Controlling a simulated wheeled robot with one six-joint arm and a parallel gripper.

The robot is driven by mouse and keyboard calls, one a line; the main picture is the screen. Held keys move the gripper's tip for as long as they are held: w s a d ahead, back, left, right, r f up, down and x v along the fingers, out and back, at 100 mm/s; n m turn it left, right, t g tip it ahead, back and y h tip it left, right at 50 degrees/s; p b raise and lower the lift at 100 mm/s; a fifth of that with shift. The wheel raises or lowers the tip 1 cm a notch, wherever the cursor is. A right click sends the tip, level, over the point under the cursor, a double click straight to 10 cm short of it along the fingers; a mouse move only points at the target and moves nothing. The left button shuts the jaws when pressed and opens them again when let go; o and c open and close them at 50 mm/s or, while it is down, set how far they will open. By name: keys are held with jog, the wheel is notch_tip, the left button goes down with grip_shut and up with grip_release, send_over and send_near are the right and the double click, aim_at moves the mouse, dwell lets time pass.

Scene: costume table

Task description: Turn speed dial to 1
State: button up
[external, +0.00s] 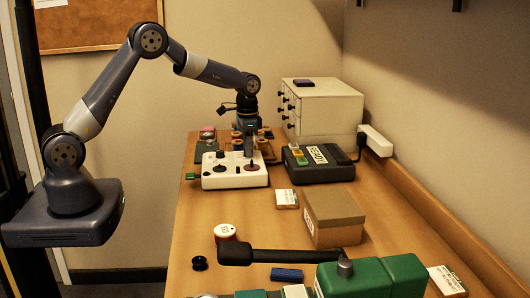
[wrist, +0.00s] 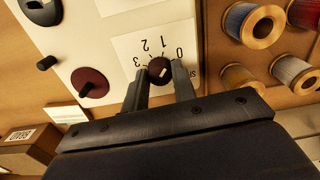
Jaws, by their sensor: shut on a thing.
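The speed dial (wrist: 157,66) is a small dark round knob with a short pale mark, on the white control box (external: 222,182). In the wrist view a white label beside it carries the numbers 0, 1, 2 and 3 in an arc. I cannot tell for sure which number the mark points to. My gripper (wrist: 160,82) is shut on the dial, one finger on each side. In the external view my gripper (external: 249,153) comes down over the back right of the box, and the dial is hidden there.
A maroon disc with a black lever (wrist: 89,83) and a black knob (wrist: 47,62) stand on the box near the dial. Several thread spools (wrist: 254,24) are close on the right. A black READY box (external: 318,168) and cardboard box (external: 333,222) stand right of the control box.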

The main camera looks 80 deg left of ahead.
jog(key=shift+n, duration=1.7)
jog(key=shift+r, duration=0.1)
jog(key=o, duration=1)
notch_tip(320, 180, up, 11)
jog(key=b, duration=0.1)
jog(key=shift+f, duration=0.25)
notch_tip(320, 180, down, 11)
jog(key=shift+r+p, duration=0.1)
jog(key=shift+p, duration=0.3)
